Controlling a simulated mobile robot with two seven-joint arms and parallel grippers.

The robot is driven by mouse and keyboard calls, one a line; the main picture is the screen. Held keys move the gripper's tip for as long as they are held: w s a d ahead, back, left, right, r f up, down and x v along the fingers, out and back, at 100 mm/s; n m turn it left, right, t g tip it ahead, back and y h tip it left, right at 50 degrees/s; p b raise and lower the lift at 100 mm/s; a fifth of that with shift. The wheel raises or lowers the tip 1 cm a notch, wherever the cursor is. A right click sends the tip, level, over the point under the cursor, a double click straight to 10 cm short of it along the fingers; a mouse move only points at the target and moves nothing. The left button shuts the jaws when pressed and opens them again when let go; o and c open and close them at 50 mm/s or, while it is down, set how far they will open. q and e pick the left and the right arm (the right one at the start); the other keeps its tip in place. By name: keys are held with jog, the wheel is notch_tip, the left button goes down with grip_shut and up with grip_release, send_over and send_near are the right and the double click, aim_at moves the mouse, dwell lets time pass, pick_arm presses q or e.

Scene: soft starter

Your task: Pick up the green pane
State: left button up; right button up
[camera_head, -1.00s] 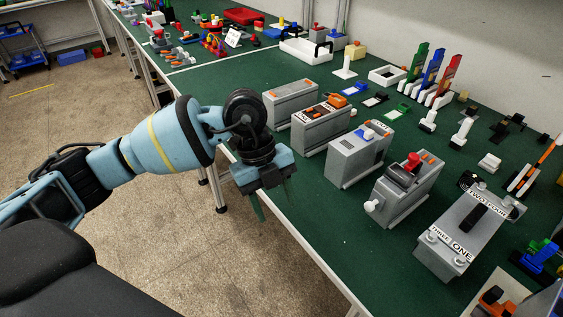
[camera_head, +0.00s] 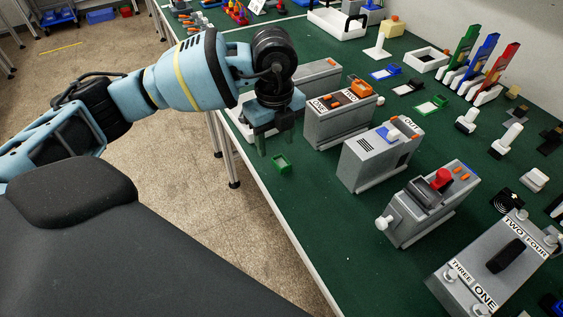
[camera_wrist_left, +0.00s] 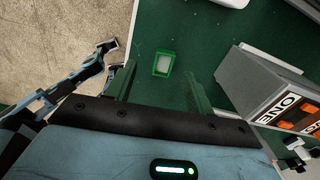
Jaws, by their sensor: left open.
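The green pane (camera_head: 281,164), a small green frame, lies on the dark green table near its front edge. In the left wrist view the green pane (camera_wrist_left: 164,63) shows a pale middle and lies in line with the gap between the fingers, just past their tips. My left gripper (camera_head: 276,145) is open and empty, pointing down over the table close to the pane. Its two green fingers also show in the left wrist view (camera_wrist_left: 161,82), apart from each other. I cannot tell the exact height of the fingertips above the pane. My right gripper is not in view.
A grey box with orange switches (camera_head: 343,115) stands close to the right of my left gripper. Another green frame (camera_head: 432,105) lies further back. The table's front edge is clear.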

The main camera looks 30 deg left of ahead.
aim_at(280, 159)
pick_arm(q)
jog(key=shift+w+d+f, duration=0.1)
jog(key=shift+d+f, duration=0.1)
jog(key=shift+f, duration=1.1)
jog(key=shift+w+d+f, duration=0.1)
jog(key=shift+d+f, duration=0.05)
jog(key=shift+f, duration=1.1)
jog(key=shift+c, duration=0.2)
jog(key=c, duration=1)
jog(key=shift+r, duration=0.1)
jog(key=shift+r, duration=0.55)
notch_tip(280, 159, up, 2)
jog(key=shift+w+r, duration=0.1)
jog(key=shift+r, duration=0.15)
jog(key=s+d+r, duration=0.1)
jog(key=s, duration=1.5)
jog(key=shift+r, duration=0.15)
jog(key=shift+d, duration=0.1)
